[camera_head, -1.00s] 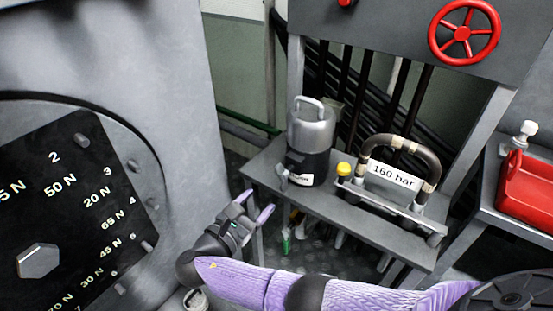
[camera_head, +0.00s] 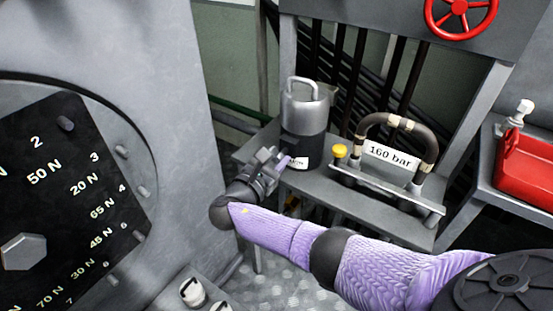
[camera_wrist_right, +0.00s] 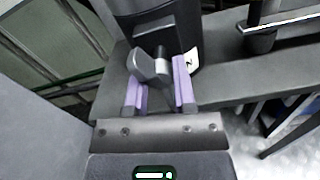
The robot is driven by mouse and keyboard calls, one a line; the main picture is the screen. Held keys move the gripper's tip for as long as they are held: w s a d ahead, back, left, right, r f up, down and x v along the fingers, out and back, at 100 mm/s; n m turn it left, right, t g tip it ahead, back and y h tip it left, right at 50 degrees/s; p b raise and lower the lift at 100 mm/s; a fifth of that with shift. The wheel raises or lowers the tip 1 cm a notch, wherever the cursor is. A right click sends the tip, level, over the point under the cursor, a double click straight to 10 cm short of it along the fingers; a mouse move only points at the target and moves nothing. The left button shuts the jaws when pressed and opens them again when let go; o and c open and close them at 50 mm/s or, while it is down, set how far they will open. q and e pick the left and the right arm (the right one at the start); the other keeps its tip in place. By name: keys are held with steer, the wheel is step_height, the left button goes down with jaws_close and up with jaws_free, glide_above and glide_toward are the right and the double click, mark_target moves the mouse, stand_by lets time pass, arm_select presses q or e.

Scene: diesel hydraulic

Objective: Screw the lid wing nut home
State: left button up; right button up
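The canister (camera_head: 304,125) stands on the grey shelf, with a silver domed lid, a top handle and a dark lower body. In the right wrist view the grey wing nut (camera_wrist_right: 150,68) sticks out from the dark canister (camera_wrist_right: 140,25) on a short stud. My right gripper (camera_head: 277,160) is at the canister's lower left side and hides the wing nut in the head view. In the wrist view its purple fingers (camera_wrist_right: 160,92) are apart, with the wing nut at and between their tips. I cannot tell whether they touch it. My left gripper is out of view.
A yellow knob (camera_head: 340,151) and a hose with a "160 bar" label (camera_head: 390,155) sit right of the canister on the shelf (camera_head: 375,208). A large dial panel (camera_head: 60,200) stands at the left. A red can (camera_head: 527,170) is at the far right.

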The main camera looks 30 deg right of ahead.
jaws_close()
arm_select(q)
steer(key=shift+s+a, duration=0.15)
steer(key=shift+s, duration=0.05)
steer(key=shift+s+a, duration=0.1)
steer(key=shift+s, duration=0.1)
